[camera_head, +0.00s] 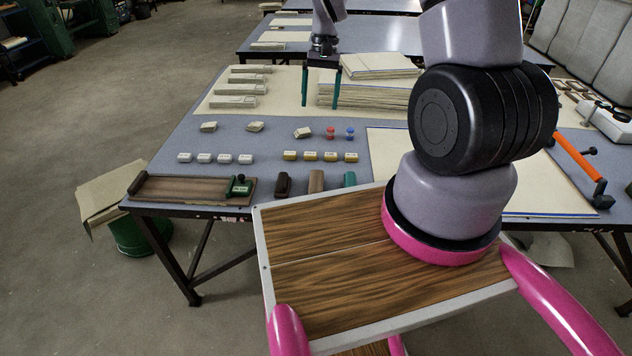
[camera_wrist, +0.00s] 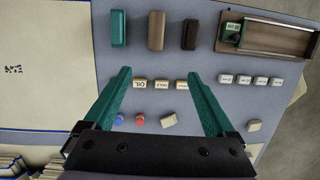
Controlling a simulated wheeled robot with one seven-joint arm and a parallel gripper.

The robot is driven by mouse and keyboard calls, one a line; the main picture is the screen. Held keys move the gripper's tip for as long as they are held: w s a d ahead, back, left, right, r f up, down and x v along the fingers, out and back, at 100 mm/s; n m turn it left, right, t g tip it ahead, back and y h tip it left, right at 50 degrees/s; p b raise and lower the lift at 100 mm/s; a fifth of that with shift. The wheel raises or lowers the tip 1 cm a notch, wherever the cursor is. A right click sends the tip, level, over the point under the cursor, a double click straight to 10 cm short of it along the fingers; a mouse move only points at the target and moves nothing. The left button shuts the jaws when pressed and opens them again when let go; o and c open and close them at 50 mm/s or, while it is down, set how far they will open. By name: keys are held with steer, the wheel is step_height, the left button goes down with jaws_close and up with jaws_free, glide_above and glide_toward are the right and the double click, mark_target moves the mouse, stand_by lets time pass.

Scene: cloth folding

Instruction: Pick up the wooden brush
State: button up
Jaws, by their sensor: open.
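Three small blocks lie in a row at the front edge of the table. The middle one is mid-brown and wood-coloured (camera_head: 316,181), the likeliest wooden brush; it also shows at the top of the wrist view (camera_wrist: 156,30). A dark brown block (camera_head: 283,185) lies left of it and a green block (camera_head: 349,179) right of it in the head view. I see no bristles on any. My gripper (camera_head: 320,104) has green fingers, spread apart and empty, pointing down above the table, farther back than the blocks. In the wrist view the fingers (camera_wrist: 160,76) frame the labelled yellow blocks.
Labelled yellow blocks (camera_head: 327,156), white blocks (camera_head: 213,158) and red (camera_head: 330,133) and blue (camera_head: 350,134) pegs stand behind the brown block. A wooden tray (camera_head: 180,189) lies left. Stacked sheets (camera_head: 375,93) are at the back, a large flat sheet (camera_head: 385,150) at right.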

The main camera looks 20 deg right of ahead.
steer(key=g, duration=0.2)
glide_toward(316, 179)
steer(key=x, duration=0.4)
steer(key=shift+w+d+f, duration=0.2)
steer(key=shift+d+f, duration=0.1)
steer(key=shift+f, duration=0.1)
steer(key=x, duration=0.5)
steer(key=shift+s+a+f, duration=0.1)
steer(key=shift+s+a, duration=0.2)
steer(key=shift+s, duration=0.05)
steer(key=shift+f, duration=0.1)
steer(key=shift+f, duration=0.25)
jaws_close()
steer(key=shift+r, duration=0.1)
